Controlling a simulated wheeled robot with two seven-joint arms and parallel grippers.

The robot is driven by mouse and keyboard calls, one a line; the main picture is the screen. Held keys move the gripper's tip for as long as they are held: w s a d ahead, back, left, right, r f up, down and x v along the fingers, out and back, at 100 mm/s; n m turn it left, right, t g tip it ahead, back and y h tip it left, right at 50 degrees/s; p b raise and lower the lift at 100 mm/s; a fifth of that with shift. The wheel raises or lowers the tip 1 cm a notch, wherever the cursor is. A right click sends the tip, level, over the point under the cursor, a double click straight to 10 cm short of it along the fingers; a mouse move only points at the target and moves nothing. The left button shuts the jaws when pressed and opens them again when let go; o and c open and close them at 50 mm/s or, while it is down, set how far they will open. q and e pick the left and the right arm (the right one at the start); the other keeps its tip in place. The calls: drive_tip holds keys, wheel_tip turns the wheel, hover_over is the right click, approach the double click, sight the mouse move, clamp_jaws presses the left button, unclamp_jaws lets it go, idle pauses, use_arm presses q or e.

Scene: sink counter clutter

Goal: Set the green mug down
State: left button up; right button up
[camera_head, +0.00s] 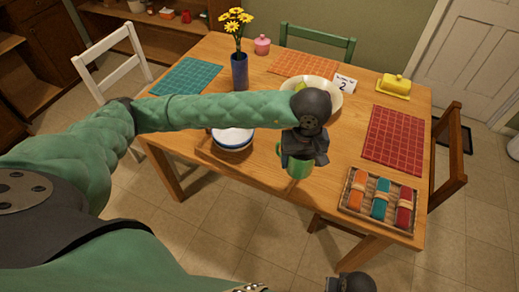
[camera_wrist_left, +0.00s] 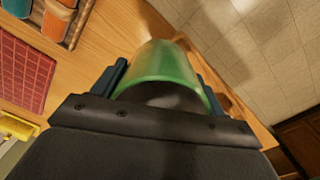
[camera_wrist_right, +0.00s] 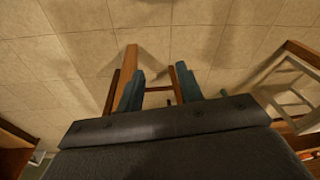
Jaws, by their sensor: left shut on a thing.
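The green mug (camera_head: 299,168) shows under my left gripper (camera_head: 303,158) in the head view, by the front edge of the wooden table (camera_head: 270,192). In the left wrist view the mug (camera_wrist_left: 165,65) fills the space between the two blue fingers, and the left gripper (camera_wrist_left: 163,88) is shut on it. The gripper hides part of the mug, and I cannot tell whether its base touches the table. My right gripper (camera_wrist_right: 160,90) is open and empty in the right wrist view, with floor and table legs beyond it.
A tray (camera_head: 345,206) with rolled napkins lies right of the mug. A white-blue bowl (camera_head: 233,140) stands left, a large cream bowl (camera_head: 325,92) behind. A red placemat (camera_head: 394,139), yellow butter dish (camera_head: 396,83) and blue flower vase (camera_head: 239,71) stand farther off. Bare wood lies between mug and tray.

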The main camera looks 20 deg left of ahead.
use_arm(q)
drive_tip(key=w+a+f+p, duration=0.1)
drive_tip(key=w+a+f, duration=0.1)
drive_tip(key=a, duration=0.1)
drive_tip(key=w+a+f+p, duration=0.2)
drive_tip(key=a, duration=0.1)
drive_tip(key=w+a+f+p, duration=0.2)
drive_tip(key=a, duration=0.1)
drive_tip(key=shift+w+a+f, duration=0.15)
drive_tip(key=shift+w+f, duration=0.2)
drive_tip(key=shift+f+p, duration=1.1)
drive_tip(key=shift+f, duration=1.05)
use_arm(e)
drive_tip(key=s+d+f, duration=0.2)
drive_tip(key=f, duration=0.9)
drive_tip(key=s+d+f, duration=0.1)
drive_tip(key=s+f, duration=0.1)
drive_tip(key=f, duration=1)
drive_tip(key=shift+d+h, duration=0.3)
drive_tip(key=shift+d, duration=0.05)
use_arm(q)
drive_tip(key=shift+f, duration=0.1)
use_arm(e)
drive_tip(key=shift+s+a+r, duration=0.1)
drive_tip(key=shift+r, duration=0.05)
use_arm(q)
drive_tip(key=o, duration=1.2)
drive_tip(key=shift+c, duration=0.2)
use_arm(e)
drive_tip(key=shift+r, duration=0.2)
